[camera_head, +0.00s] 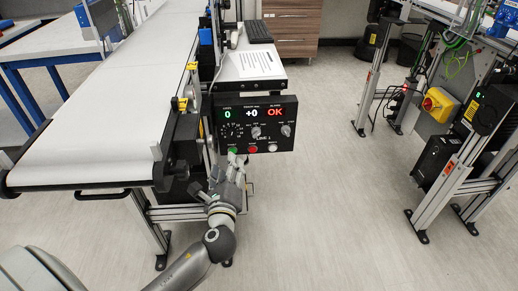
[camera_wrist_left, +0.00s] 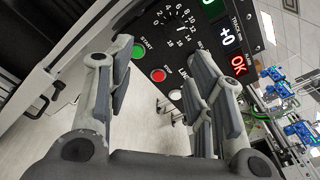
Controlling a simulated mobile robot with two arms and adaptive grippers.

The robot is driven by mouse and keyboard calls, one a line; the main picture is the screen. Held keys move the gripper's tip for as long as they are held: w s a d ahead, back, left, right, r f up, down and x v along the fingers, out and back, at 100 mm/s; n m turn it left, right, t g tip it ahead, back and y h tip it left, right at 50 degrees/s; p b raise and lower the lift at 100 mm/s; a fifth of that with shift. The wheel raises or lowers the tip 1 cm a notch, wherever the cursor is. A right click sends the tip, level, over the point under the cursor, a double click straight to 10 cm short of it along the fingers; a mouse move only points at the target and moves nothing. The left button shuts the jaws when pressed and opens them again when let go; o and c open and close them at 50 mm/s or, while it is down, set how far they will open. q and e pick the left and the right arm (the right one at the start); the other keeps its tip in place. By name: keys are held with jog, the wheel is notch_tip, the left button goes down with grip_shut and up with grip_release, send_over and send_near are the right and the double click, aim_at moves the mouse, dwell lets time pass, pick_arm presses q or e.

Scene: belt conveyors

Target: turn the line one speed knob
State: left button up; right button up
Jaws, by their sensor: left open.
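The line one control panel (camera_head: 257,113) is a black box marked LINE 1, with displays reading 0, +0 and OK. The speed knob (camera_head: 232,131) is at its left, inside a ring of numbers; its dial also shows at the top of the left wrist view (camera_wrist_left: 174,19). My left gripper (camera_head: 229,168) is just below the panel's lower left, open and empty. In the left wrist view its two fingers (camera_wrist_left: 160,68) stand apart, with the dial beyond and above them. I cannot tell the exact gap to the panel.
The panel also has two more knobs (camera_head: 256,132) (camera_head: 286,130), a green start button (camera_head: 232,150), a red stop button (camera_head: 252,149) and a white button (camera_head: 272,148). A white belt conveyor (camera_head: 95,140) runs along the left.

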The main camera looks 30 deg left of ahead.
aim_at(231, 136)
pick_arm(q)
jog(key=shift+y, duration=0.3)
jog(key=x, duration=0.3)
jog(key=r+x, duration=0.1)
jog(key=x, duration=0.2)
jog(key=r+x, duration=0.1)
jog(key=x, duration=0.2)
jog(key=shift+w+d+b, duration=0.2)
jog(key=shift+w+b, duration=0.05)
jog(key=shift+b, duration=0.05)
jog(key=shift+w+a, duration=0.3)
jog(key=shift+w, duration=0.35)
pick_arm(e)
jog(key=shift+w+d+r, duration=0.1)
jog(key=shift+w+r, duration=0.8)
jog(key=shift+r, duration=0.2)
pick_arm(q)
jog(key=c, duration=1)
pick_arm(e)
jog(key=shift+s+f, duration=0.1)
